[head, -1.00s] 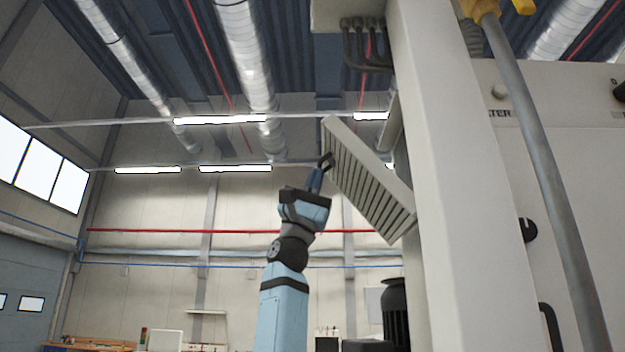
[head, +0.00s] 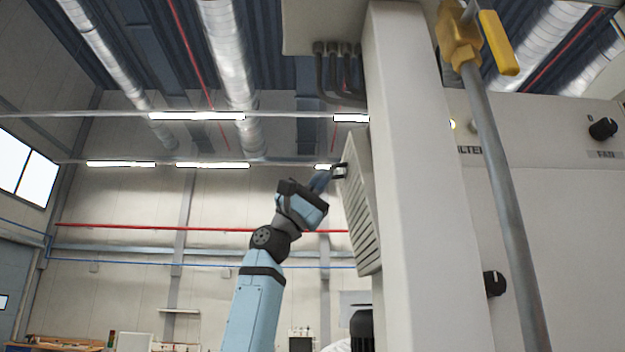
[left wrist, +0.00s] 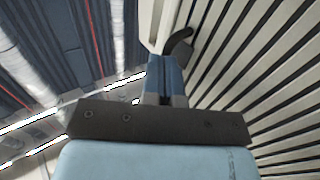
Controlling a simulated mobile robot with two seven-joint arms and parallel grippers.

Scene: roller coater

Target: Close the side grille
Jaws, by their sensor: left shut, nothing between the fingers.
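The side grille (head: 362,215) is a pale slatted panel on the left side of the machine's cream column (head: 420,200). In the head view it stands nearly upright, close to the column. My right gripper is not in view.
A grey pipe (head: 505,200) with a yellow valve handle (head: 497,43) runs down the machine's front. Dark cables (head: 338,75) hang above the grille. Black knobs (head: 494,284) stick out of the front panel. The space left of the grille is open.

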